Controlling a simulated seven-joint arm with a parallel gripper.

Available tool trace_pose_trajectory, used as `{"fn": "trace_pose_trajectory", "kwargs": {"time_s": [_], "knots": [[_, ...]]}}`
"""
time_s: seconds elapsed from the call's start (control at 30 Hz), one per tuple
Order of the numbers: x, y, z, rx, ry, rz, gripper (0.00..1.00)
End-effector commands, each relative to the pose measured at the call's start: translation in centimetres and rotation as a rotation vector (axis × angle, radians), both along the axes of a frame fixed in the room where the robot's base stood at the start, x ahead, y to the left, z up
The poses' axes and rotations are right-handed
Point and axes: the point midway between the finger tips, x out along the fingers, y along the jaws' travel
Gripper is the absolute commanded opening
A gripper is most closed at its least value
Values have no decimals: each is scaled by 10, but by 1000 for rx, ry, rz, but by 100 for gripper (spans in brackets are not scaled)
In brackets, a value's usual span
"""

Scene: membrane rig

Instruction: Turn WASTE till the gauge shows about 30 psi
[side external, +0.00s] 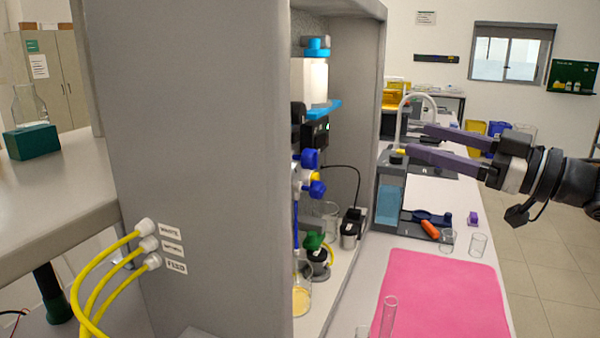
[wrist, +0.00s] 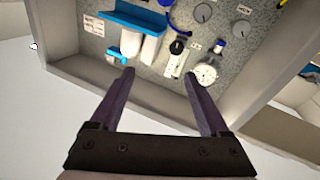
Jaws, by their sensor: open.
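My gripper (side external: 408,140) is open and empty, outside the open right side of the grey cabinet in the side view. In the wrist view its two purple fingers (wrist: 158,73) spread toward the panel, with nothing between the tips. A round white dial that looks like the gauge (wrist: 206,74) is beyond the right fingertip; its reading is too small to tell. Grey knobs (wrist: 203,12) (wrist: 241,28) and a black knob (wrist: 177,46) sit on the speckled panel. Their small labels are unreadable, so I cannot tell which is WASTE.
The cabinet wall (side external: 205,140) hides most of the panel in the side view. Yellow hoses (side external: 100,275) plug into its outside. Blue valve handles (side external: 310,158) show inside. A pink mat (side external: 440,295), clear cylinders and a blue-filled tank (side external: 390,203) stand on the bench below my gripper.

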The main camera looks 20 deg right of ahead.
Motion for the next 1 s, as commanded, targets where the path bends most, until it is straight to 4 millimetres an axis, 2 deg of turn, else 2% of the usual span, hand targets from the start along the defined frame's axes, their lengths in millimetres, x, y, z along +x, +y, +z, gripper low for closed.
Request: {"fn": "trace_pose_trajectory", "kwargs": {"time_s": [0.03,0.13,0.3,0.37,0.57,1.0], "knots": [[9,19,-9,-8,-3,85,80],[21,49,-29,-28,6,220,80],[39,62,-65,-50,68,263,80],[42,64,-71,-49,82,266,80],[55,78,-73,-50,86,269,80],[114,137,-72,-50,85,267,80]]}}
